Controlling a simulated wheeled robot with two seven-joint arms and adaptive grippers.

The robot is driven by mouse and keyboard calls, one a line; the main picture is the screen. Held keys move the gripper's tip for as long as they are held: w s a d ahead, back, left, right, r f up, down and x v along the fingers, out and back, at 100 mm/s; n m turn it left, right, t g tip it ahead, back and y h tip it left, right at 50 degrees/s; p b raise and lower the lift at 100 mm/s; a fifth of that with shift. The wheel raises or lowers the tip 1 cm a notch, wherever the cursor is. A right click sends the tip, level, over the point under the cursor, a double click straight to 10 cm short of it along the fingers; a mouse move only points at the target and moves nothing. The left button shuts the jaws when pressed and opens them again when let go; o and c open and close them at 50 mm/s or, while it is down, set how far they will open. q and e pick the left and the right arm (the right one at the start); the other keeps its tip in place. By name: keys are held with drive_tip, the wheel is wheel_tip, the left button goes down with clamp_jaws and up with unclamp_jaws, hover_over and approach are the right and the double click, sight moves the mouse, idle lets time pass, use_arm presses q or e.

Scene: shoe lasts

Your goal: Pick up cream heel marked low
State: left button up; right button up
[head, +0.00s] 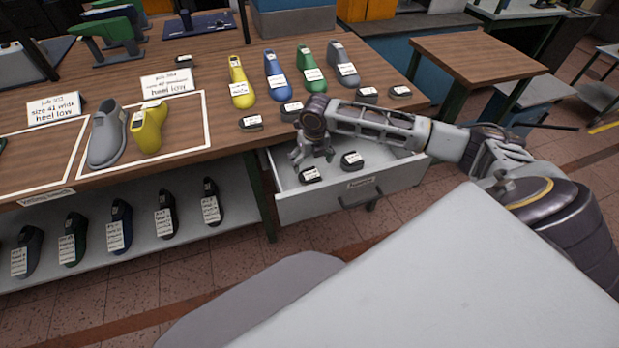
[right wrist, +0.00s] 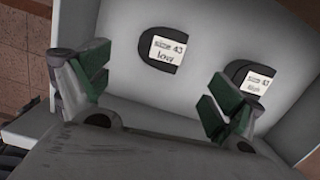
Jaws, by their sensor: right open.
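Two small dark heel pieces with white labels lie in the open drawer; I see no cream colour on them. In the right wrist view the heel marked "size 43 low" (right wrist: 160,49) is at upper middle, and the heel marked "size 43 high" (right wrist: 249,76) is to its right. In the head view the drawer holds a left heel (head: 310,175) and a right heel (head: 352,160); their words are too small to read there. My right gripper (head: 311,156) is open and empty above the drawer, near the left heel; its green-padded fingers (right wrist: 158,88) are spread apart. My left gripper is not in view.
The grey drawer (head: 305,207) sticks out under the wooden bench (head: 226,125). Yellow (head: 239,88), blue (head: 276,82), green and grey lasts stand on the bench, with more dark heels near its edge. Several dark lasts stand on the shelf below.

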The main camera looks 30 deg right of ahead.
sight(309, 176)
drive_tip(key=f, duration=0.3)
drive_tip(key=shift+w+f, duration=0.15)
drive_tip(key=shift+w, duration=0.1)
drive_tip(key=shift+f, duration=0.4)
drive_tip(key=shift+w+f, duration=0.25)
drive_tip(key=shift+f, duration=0.45)
drive_tip(key=f, duration=0.2)
drive_tip(key=shift+w+d+f+b, duration=0.15)
drive_tip(key=shift+w+f+b, duration=0.15)
drive_tip(key=shift+w+b, duration=0.1)
drive_tip(key=shift+f, duration=0.5)
drive_tip(key=shift+c, duration=1.6)
drive_tip(key=c, duration=0.8)
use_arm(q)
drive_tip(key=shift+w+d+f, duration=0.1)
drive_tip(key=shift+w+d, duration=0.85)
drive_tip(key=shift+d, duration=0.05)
